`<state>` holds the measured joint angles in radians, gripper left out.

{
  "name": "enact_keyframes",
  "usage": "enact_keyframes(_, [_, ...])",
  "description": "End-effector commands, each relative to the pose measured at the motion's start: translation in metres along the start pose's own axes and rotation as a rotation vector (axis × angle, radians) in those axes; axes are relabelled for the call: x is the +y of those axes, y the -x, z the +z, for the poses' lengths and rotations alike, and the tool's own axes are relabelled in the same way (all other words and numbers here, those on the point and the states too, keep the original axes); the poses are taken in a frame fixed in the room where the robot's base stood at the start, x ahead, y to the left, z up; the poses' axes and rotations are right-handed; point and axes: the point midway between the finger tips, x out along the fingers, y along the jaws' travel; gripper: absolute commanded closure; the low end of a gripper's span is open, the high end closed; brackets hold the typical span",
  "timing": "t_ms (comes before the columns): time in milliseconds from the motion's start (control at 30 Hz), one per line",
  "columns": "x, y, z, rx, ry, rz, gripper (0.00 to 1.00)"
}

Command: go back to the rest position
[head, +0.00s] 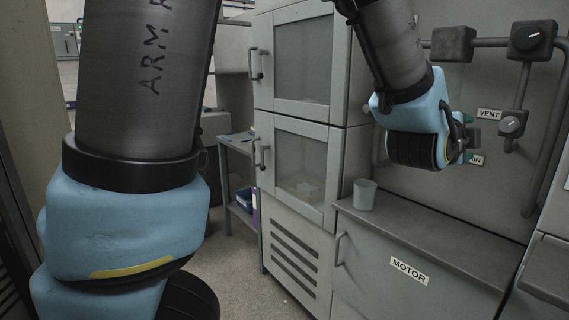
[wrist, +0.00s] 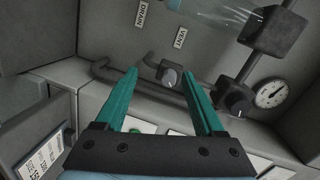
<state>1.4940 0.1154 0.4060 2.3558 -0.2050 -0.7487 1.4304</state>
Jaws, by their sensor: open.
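My gripper shows in the wrist view (wrist: 162,82) with two teal fingers apart and nothing between the tips. A dark knob (wrist: 168,76) on the wall panel appears beyond and between the fingers; I cannot tell the distance. In the head view my gripper (head: 472,143) is at the right, in front of the wall panel near the VENT label (head: 489,114). It partly hides the label below, and its fingers are mostly hidden by my wrist. Nothing in view marks a rest position.
A grey-green cup (head: 364,194) stands on the counter (head: 440,228) below my gripper. A tall cabinet (head: 297,124) with closed doors is left of it. Pipes and a knobbed box (head: 532,40) project from the panel. A gauge (wrist: 271,94) shows at the right. Some floor (head: 240,282) is clear.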

Motion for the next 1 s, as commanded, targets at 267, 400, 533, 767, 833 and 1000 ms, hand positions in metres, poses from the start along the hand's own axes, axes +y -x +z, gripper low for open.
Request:
enact_keyframes(267, [0.042, 0.034, 0.150, -0.332, 0.435, 0.239, 0.29])
enact_keyframes(400, [0.067, 0.073, 0.212, -0.529, 0.683, 0.318, 0.29])
enact_keyframes(533, [0.090, 0.120, 0.259, -0.730, 0.919, 0.363, 0.29])
enact_keyframes(767, [0.126, 0.219, 0.311, -1.117, 1.337, 0.373, 0.29])
enact_keyframes(833, [0.135, 0.248, 0.319, -1.231, 1.451, 0.360, 0.29])
enact_keyframes(1000, [0.150, 0.301, 0.323, -1.446, 1.652, 0.319, 0.29])
